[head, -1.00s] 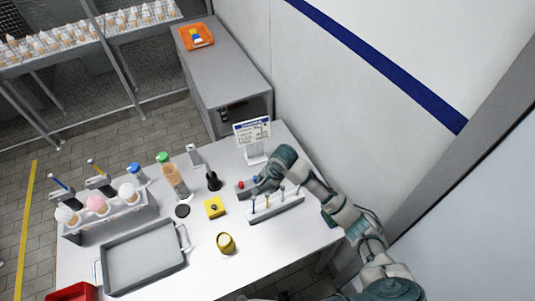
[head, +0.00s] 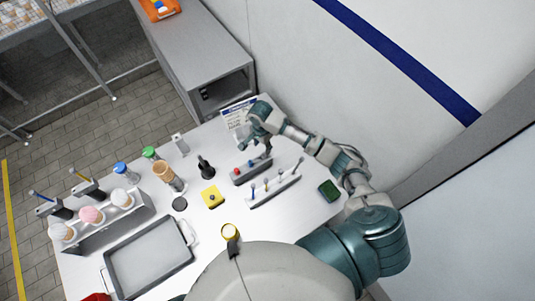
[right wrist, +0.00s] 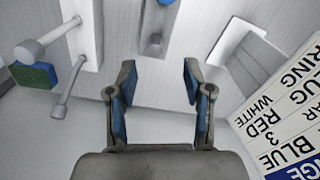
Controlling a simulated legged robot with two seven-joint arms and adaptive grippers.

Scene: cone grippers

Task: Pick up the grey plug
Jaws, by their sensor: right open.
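A grey holder (head: 252,172) stands on the white table with a red plug (head: 236,170) and a blue plug (head: 250,162) in it. The grey plug (right wrist: 153,44) shows in the right wrist view beyond the fingertips, near the blue plug (right wrist: 166,2). In the head view my right gripper largely hides the grey plug's end of the holder. My right gripper (head: 266,150) points down there, and in the right wrist view it (right wrist: 156,82) is open with nothing between its fingers. My left gripper is not in view.
A printed sign (head: 238,112) stands close behind the right gripper. A white rack (head: 275,192) with several pegs stands in front of the holder. A green-topped block (head: 328,190) lies at right. A yellow piece (head: 212,197) and a grey tray (head: 150,262) are further left.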

